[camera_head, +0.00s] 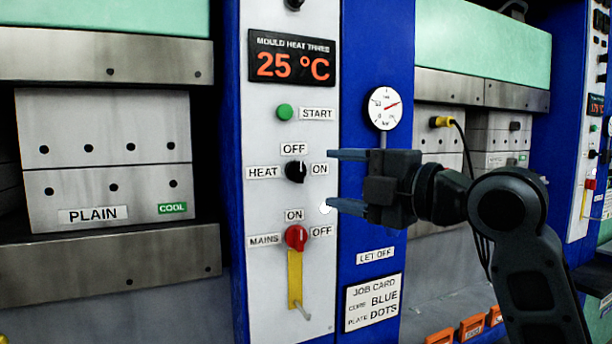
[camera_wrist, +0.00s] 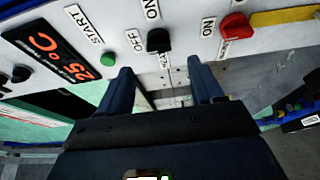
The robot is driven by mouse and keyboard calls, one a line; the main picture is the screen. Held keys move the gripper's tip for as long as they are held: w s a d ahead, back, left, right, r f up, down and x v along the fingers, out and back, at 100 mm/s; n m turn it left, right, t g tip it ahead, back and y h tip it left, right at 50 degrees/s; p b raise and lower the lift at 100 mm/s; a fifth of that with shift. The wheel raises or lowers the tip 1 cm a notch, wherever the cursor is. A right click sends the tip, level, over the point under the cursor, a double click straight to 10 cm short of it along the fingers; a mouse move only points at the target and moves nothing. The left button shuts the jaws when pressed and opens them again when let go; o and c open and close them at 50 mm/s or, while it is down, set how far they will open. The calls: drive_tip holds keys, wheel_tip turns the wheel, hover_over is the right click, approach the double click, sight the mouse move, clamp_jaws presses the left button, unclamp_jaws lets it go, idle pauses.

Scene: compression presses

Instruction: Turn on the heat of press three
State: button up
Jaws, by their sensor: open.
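The panel of press three carries a display (camera_head: 292,59) headed MOULD HEAT THREE, reading 25 °C. Below it is the black heat knob (camera_head: 295,171), with HEAT on its left, OFF above and ON on its right. I cannot clearly tell which mark it points to. It also shows in the wrist view (camera_wrist: 158,41), ahead of the gap between my fingers. My gripper (camera_head: 330,180) is open and empty, fingers pointing left at the panel, just right of the knob in the head view. No contact with the knob shows.
A green START button (camera_head: 285,112) sits above the knob. A red MAINS switch (camera_head: 297,238) sits below, with a yellow strip (camera_head: 294,280) under it. A round gauge (camera_head: 384,108) is on the blue post, near my gripper. A job card (camera_head: 373,302) is lower right.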

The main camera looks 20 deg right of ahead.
sight(303, 174)
drive_tip(key=p+x, duration=0.2)
drive_tip(key=x, duration=0.6)
drive_tip(key=shift+r, duration=0.1)
drive_tip(key=shift+s, duration=0.1)
drive_tip(key=c, duration=1.1)
